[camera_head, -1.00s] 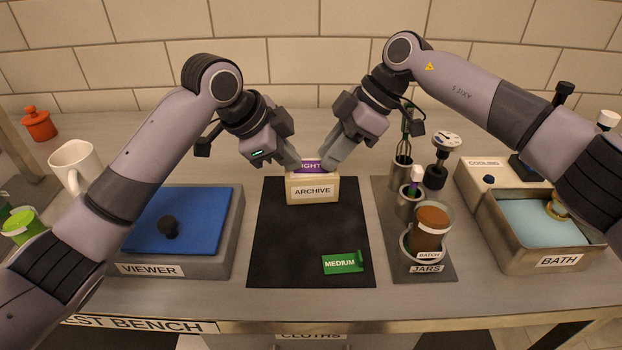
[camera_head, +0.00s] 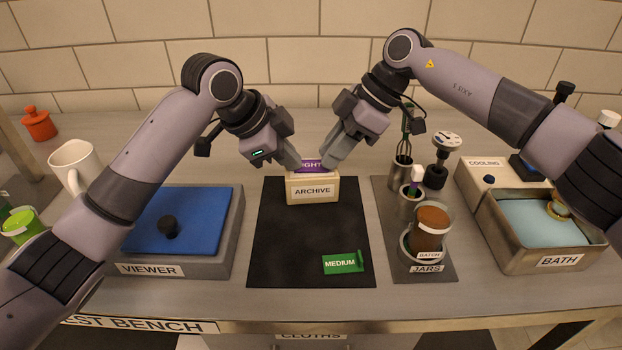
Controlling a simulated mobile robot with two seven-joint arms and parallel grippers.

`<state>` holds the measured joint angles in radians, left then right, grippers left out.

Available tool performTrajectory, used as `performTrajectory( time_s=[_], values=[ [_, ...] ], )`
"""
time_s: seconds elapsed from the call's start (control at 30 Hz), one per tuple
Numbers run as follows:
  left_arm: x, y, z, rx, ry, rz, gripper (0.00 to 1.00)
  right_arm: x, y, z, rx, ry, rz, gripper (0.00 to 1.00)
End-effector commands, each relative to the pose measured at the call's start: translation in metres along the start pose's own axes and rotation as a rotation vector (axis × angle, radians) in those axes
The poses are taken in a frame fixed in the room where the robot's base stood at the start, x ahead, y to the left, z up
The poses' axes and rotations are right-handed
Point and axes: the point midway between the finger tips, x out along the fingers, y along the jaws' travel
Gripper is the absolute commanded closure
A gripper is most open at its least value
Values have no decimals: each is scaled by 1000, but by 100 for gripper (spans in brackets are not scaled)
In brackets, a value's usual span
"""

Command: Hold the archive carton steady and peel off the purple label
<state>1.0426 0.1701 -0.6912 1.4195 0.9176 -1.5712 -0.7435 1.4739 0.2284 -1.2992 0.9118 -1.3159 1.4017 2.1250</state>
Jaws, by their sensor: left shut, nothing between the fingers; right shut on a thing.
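The cream archive carton (camera_head: 312,197) stands upright at the back of the black mat (camera_head: 308,245), its ARCHIVE front facing me. The purple label (camera_head: 312,166) shows at the carton's top, its lettering partly hidden by the grippers. My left gripper (camera_head: 290,160) is shut and empty, its fingertips at the carton's upper left; I cannot tell whether they touch it. My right gripper (camera_head: 329,161) is shut on the right end of the purple label, just above the carton. A green MEDIUM label (camera_head: 343,263) lies on the front right of the mat.
The viewer (camera_head: 180,262) with a blue top stands left of the mat. The jars tray (camera_head: 428,273) with a brown-lidded jar and metal cups is on the right, beside the bath (camera_head: 500,252). The mat's front left is clear.

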Motion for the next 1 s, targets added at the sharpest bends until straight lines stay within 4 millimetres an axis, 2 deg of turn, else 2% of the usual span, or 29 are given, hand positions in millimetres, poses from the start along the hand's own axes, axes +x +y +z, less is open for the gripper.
performTrajectory(
  time_s=[0.03,1.0],
  values=[
    [8,5,7,-7,-18,18,100,-4,1,-4,-3,9,5,100],
    [8,4,7,-7,-19,18,100,-22,1,-16,-4,14,7,100]
  ],
)
